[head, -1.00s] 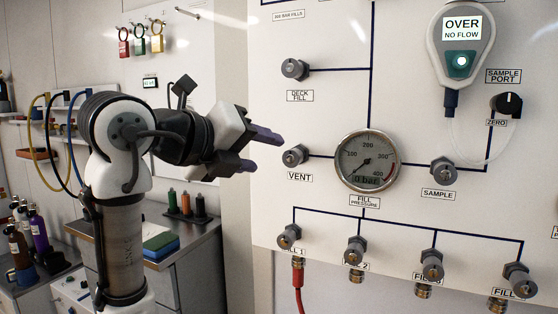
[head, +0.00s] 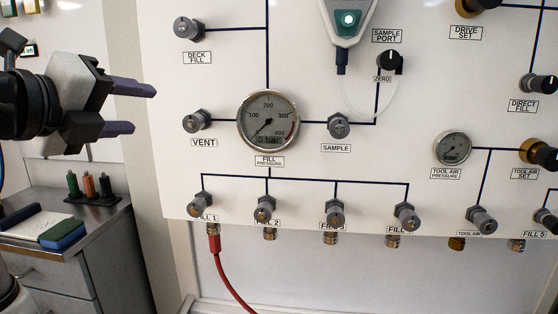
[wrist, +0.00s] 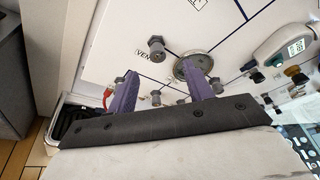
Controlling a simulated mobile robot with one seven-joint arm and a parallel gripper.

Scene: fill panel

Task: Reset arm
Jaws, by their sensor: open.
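My gripper (head: 134,108) is at the left of the head view, its two purple fingers apart and empty, pointing right toward the panel. It stands clear of the panel, left of the VENT valve (head: 194,121). In the wrist view the purple fingers (wrist: 160,95) are spread with nothing between them, and the panel lies beyond. The white fill panel (head: 180,80) carries the fill pressure gauge (head: 267,121), its needle at the low end, and the SAMPLE valve (head: 339,125).
A red hose (head: 222,266) hangs from the FILL 1 outlet. A grey handheld analyser (head: 346,25) is at the top with a clear tube.

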